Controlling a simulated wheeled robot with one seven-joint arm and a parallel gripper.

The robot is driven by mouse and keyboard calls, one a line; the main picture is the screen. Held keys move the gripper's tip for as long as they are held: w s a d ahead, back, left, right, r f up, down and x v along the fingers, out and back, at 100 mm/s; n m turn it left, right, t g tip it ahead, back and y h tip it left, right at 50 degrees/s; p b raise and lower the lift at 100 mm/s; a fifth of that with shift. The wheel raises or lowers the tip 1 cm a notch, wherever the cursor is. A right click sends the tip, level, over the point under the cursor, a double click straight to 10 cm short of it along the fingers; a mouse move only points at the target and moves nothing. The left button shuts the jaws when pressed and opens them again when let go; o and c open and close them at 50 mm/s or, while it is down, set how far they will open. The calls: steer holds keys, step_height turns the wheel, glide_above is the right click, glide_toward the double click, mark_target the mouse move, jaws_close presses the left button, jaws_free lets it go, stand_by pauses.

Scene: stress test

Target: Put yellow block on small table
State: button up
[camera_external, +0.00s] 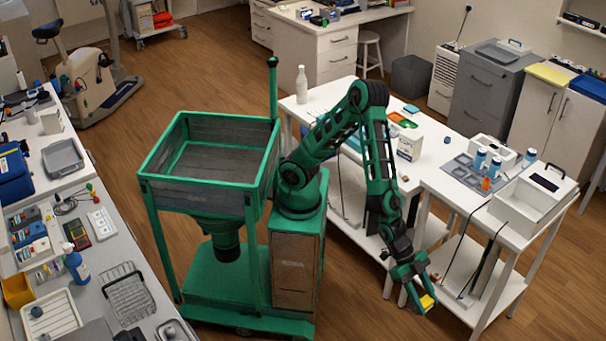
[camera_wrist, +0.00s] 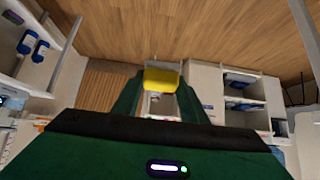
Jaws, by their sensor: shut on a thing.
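The yellow block (camera_external: 427,301) is between the fingers of my gripper (camera_external: 421,296), held in the air in front of the white tables in the external view. In the wrist view the yellow block (camera_wrist: 163,79) sits at the tips of my green gripper (camera_wrist: 160,88), which is shut on it. Two white tables stand behind it in the external view, a longer one (camera_external: 352,135) and a shorter one (camera_external: 459,198) at the right. I cannot tell which is the small table.
The right table carries a grey tray with blue-capped bottles (camera_external: 480,158) and a white box (camera_external: 530,200). A white carton (camera_external: 409,146) and a white bottle (camera_external: 302,84) stand on the longer table. A crowded grey counter (camera_external: 105,270) is at the left. Open wooden floor (camera_external: 385,318) lies below my gripper.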

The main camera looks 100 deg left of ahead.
steer(key=w+a+f+n+t+y, duration=0.15)
steer(key=w+a, duration=0.25)
steer(key=a, duration=0.7)
steer(key=w+a+f+n+y, duration=0.1)
steer(key=w+a+f+n, duration=0.15)
steer(key=a, duration=0.95)
steer(key=w+a+f+n+t+y, duration=0.15)
steer(key=w+a, duration=0.25)
steer(key=a, duration=0.7)
steer(key=s+a+n+y, duration=0.1)
steer(key=a+n+y, duration=0.1)
steer(key=a, duration=1.1)
steer(key=shift+s+f+n, duration=0.3)
steer(key=shift+f+n, duration=0.05)
steer(key=shift+n, duration=0.3)
steer(key=shift+a, duration=0.1)
